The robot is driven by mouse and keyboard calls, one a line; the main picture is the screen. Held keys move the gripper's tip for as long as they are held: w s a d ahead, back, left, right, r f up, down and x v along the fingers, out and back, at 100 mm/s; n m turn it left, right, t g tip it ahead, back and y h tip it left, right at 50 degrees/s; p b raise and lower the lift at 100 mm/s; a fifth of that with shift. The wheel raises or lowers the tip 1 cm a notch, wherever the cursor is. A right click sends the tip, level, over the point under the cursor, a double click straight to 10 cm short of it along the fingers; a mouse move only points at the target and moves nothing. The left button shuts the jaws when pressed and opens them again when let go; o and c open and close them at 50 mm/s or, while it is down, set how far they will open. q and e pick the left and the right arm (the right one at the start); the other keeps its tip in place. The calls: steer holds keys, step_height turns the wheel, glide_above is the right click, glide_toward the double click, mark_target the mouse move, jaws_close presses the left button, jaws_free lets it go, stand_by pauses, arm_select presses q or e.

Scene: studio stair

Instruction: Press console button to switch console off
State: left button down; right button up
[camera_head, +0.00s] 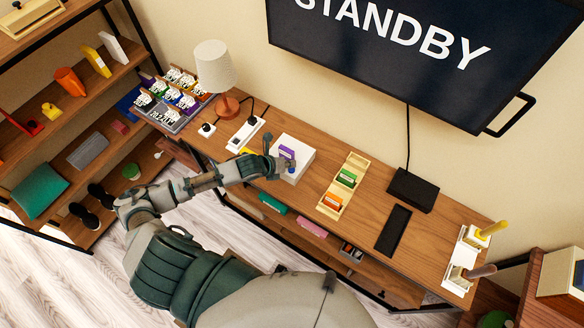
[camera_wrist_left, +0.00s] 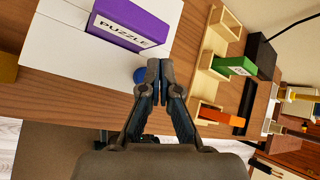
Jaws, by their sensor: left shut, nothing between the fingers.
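The white console (camera_head: 302,147) sits on the wooden desk, with a purple cartridge (camera_head: 287,152) standing in its top. In the left wrist view the cartridge (camera_wrist_left: 130,25) reads PUZZLE. A round blue button (camera_wrist_left: 139,75) is on the console near its edge, partly hidden by my fingers. My left gripper (camera_wrist_left: 158,66) is shut and empty, its fingertips right beside the button; I cannot tell whether they touch it. In the head view the left gripper (camera_head: 283,168) is over the console's near side. The wall screen (camera_head: 420,50) reads STANDBY. My right gripper is not in view.
A wooden rack (camera_head: 343,185) with green and orange cartridges stands right of the console. A power strip (camera_head: 245,135), a lamp (camera_head: 214,68) and a cartridge tray (camera_head: 172,100) are to the left. A black box (camera_head: 412,190) and a dark flat panel (camera_head: 393,230) lie farther right.

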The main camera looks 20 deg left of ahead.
mark_target(290, 170)
arm_select(q)
steer(key=shift+f, duration=0.15)
steer(key=shift+f, duration=0.2)
steer(key=shift+f, duration=0.45)
stand_by(0.9)
steer(key=shift+r+p, duration=0.9)
step_height(290, 170, up, 5)
steer(key=p, duration=0.5)
